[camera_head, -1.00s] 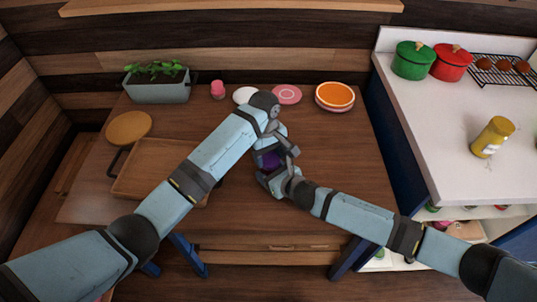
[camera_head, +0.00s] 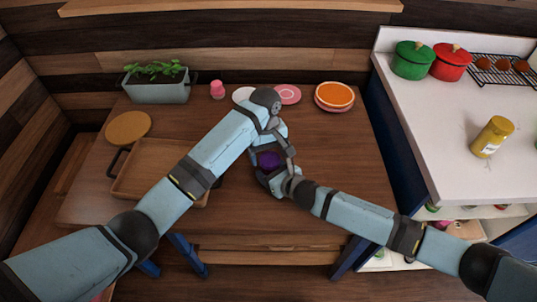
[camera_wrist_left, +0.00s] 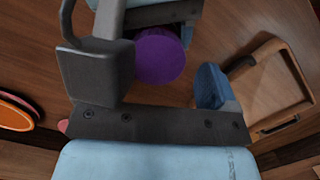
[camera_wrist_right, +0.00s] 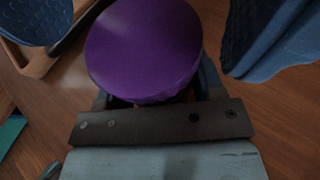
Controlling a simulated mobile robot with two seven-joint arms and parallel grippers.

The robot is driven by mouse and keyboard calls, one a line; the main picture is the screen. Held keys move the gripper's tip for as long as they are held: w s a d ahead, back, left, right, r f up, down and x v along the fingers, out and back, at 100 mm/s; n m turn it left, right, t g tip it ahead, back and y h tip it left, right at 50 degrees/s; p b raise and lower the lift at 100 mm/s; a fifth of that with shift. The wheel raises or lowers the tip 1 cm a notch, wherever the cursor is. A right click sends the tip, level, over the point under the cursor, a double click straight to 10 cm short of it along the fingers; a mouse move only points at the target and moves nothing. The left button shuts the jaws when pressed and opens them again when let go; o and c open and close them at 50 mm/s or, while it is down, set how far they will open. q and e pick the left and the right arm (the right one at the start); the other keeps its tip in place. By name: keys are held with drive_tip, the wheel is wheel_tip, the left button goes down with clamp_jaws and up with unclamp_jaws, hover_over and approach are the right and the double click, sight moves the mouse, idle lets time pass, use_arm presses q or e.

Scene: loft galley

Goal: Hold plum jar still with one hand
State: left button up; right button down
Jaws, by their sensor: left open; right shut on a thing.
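The plum jar (camera_head: 268,160) stands on the wooden table between my two grippers. Its round purple lid (camera_wrist_right: 143,48) is on top; the body below is mostly hidden. My right gripper (camera_head: 274,183) is shut on the jar below the lid, coming from the front right. My left gripper (camera_head: 281,140) is open above the jar, with its fingers spread to either side of the lid. In the left wrist view the purple lid (camera_wrist_left: 160,55) shows between these fingers, with a visible gap to the blue-padded one.
A wooden tray (camera_head: 150,194) and a round board (camera_head: 128,127) lie at the left. A planter (camera_head: 158,88), a pink item (camera_head: 217,89), plates (camera_head: 288,95) and an orange bowl (camera_head: 335,97) line the back. A yellow jar (camera_head: 492,137) stands on the right counter. The table's right side is clear.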

use_arm(q)
wheel_tip(320, 180, up, 4)
drive_tip(key=shift+f, duration=0.2)
drive_tip(key=shift+o, duration=0.3)
drive_tip(key=w+a+r+n+h, duration=0.1)
drive_tip(key=a+r+n+h, duration=0.1)
drive_tip(key=r+n, duration=0.4)
drive_tip(key=a+n, duration=0.1)
drive_tip(key=n, duration=0.1)
drive_tip(key=shift+w+a+r+n, duration=0.2)
drive_tip(key=shift+w+r+n, duration=0.1)
drive_tip(key=shift+w+r, duration=0.05)
drive_tip(key=x, duration=1.2)
drive_tip(key=shift+d, duration=0.25)
drive_tip(key=shift+w, duration=0.1)
drive_tip(key=shift+c, duration=0.5)
